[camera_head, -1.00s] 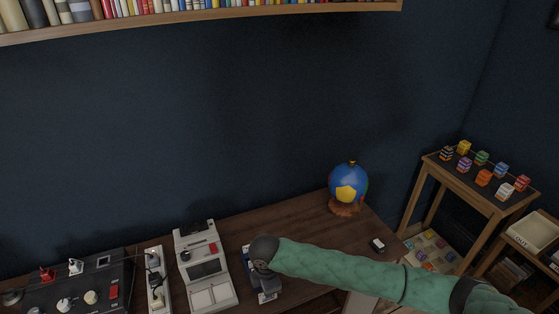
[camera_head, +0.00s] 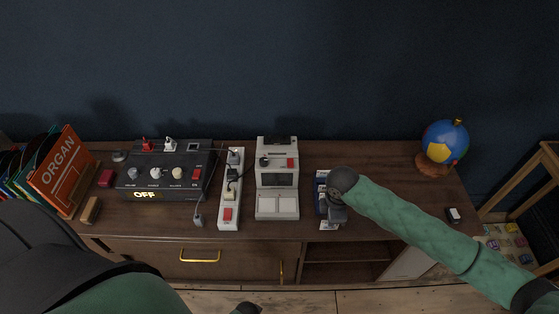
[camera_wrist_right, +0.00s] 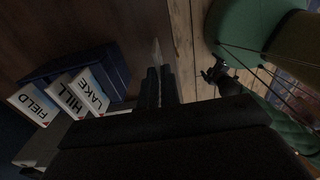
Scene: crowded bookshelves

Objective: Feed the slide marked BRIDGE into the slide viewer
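The slide viewer (camera_head: 278,205) is a pale upright machine with a dark screen, in the middle of the desk. Right of it stands a blue slide box (camera_head: 321,183), partly hidden by my right gripper (camera_head: 332,216). In the right wrist view the box (camera_wrist_right: 118,65) has white slides marked FIELD (camera_wrist_right: 34,104), HILL (camera_wrist_right: 68,95) and LAKE (camera_wrist_right: 91,90). My right gripper's fingers (camera_wrist_right: 159,86) are nearly together there, with a thin pale piece (camera_wrist_right: 157,53), seemingly a slide edge-on, between their tips. Its marking is unreadable. I read BRIDGE nowhere. My left gripper (camera_head: 246,308) is low at the bottom edge.
A white power strip (camera_head: 229,210) with plugs stands left of the viewer, then a black control box (camera_head: 165,172) showing OFF. Records (camera_head: 60,172) stand at the far left. A globe (camera_head: 443,145) and small black-and-white item (camera_head: 453,215) lie right; the desk between is clear.

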